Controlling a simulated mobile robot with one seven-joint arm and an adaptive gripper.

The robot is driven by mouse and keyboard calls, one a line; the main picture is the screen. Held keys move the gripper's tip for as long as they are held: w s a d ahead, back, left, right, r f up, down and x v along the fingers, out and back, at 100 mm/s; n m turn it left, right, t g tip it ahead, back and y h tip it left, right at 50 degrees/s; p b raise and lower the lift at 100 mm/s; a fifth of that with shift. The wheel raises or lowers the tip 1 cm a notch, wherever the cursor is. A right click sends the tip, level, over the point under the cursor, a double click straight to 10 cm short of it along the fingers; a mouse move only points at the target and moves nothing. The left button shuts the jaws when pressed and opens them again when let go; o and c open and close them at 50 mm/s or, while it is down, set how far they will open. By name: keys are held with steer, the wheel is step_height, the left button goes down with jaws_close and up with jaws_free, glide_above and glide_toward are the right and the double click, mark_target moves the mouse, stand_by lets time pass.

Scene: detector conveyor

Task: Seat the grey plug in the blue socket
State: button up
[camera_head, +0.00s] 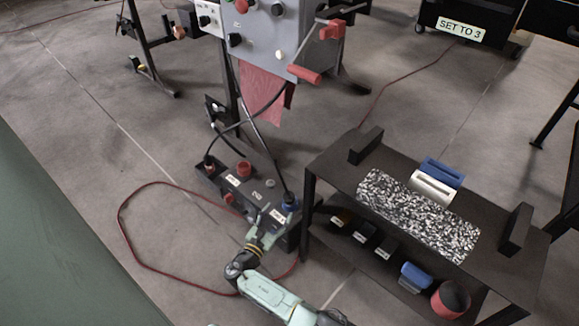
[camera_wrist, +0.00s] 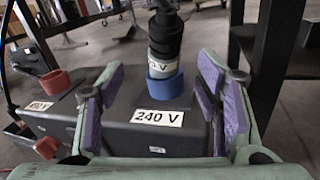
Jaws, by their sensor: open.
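The grey plug (camera_wrist: 163,45) has a black upper part and a cable at its top. It stands upright at the blue socket (camera_wrist: 165,85), its lower end within or just above the blue ring; I cannot tell how deep it sits. The socket is on a dark box, beside a "240 V" label. In the head view the blue socket (camera_head: 290,203) is at the box's right end, with a black cable rising from it. My gripper (camera_wrist: 162,92) is open and empty, its purple-padded fingers spread to either side, on the near side of the plug and socket.
The dark box (camera_head: 250,190) also carries a red socket (camera_head: 243,168) and another cabled plug at its left end. A black shelf cart (camera_head: 330,175) stands close on the right. A red cable (camera_head: 150,265) loops over the floor on the left.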

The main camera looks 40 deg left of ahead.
mark_target(287, 202)
steer(key=w, duration=0.2)
steer(key=w+b, duration=0.1)
steer(key=w, duration=0.2)
steer(key=w+a, duration=0.1)
steer(key=w, duration=0.2)
steer(key=shift+b, duration=0.3)
steer(key=shift+c, duration=0.5)
jaws_close()
steer(key=shift+r, duration=0.1)
